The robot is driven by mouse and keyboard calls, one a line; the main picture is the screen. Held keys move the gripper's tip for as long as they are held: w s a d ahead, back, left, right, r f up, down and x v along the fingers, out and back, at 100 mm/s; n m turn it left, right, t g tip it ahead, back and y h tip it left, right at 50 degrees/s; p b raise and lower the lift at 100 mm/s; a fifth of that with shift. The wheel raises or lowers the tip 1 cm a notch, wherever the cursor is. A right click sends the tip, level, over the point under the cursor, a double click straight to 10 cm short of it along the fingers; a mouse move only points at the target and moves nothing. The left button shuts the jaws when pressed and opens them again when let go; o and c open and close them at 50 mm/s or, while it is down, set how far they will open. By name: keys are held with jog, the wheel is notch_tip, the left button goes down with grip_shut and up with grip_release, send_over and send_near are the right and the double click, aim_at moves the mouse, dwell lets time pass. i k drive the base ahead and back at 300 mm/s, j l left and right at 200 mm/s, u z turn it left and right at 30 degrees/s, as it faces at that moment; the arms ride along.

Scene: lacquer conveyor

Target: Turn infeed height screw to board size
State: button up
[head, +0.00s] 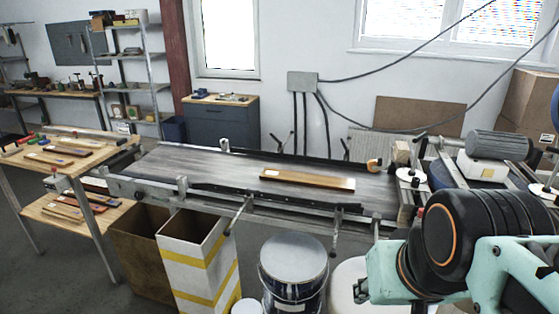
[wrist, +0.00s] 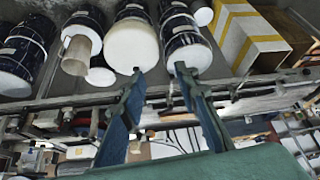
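A brown wooden board (head: 307,180) lies lengthwise on the dark conveyor belt (head: 215,163). At the belt's right end stands a white round disc with a dark upright post (head: 412,176). A similar disc (head: 543,190) is at the far right. I cannot tell which part is the infeed height screw. An orange-rimmed knob (head: 374,165) sits near the belt's right end. My gripper (wrist: 160,72) is open and empty, its two fingers apart in the wrist view. In the head view, my arm is at the lower right, in front of the conveyor, apart from the discs.
Lidded drums (head: 293,268) and a yellow-striped carton (head: 198,258) stand below the conveyor's front side. Clamp handles (head: 238,214) stick out along its front rail. A grey motor (head: 498,145) is at the right. A table with wood pieces (head: 70,152) stands left.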

aim_at(418, 140)
jog(key=i+j, duration=0.45)
jog(key=j, duration=0.3)
jog(key=i+j, duration=0.1)
jog(key=i, duration=0.3)
jog(key=i+j+u, duration=0.1)
jog(key=i, duration=0.35)
jog(key=z, duration=1.5)
jog(key=i+l, duration=0.3)
jog(key=i+l+u, duration=0.15)
jog(key=u, duration=0.65)
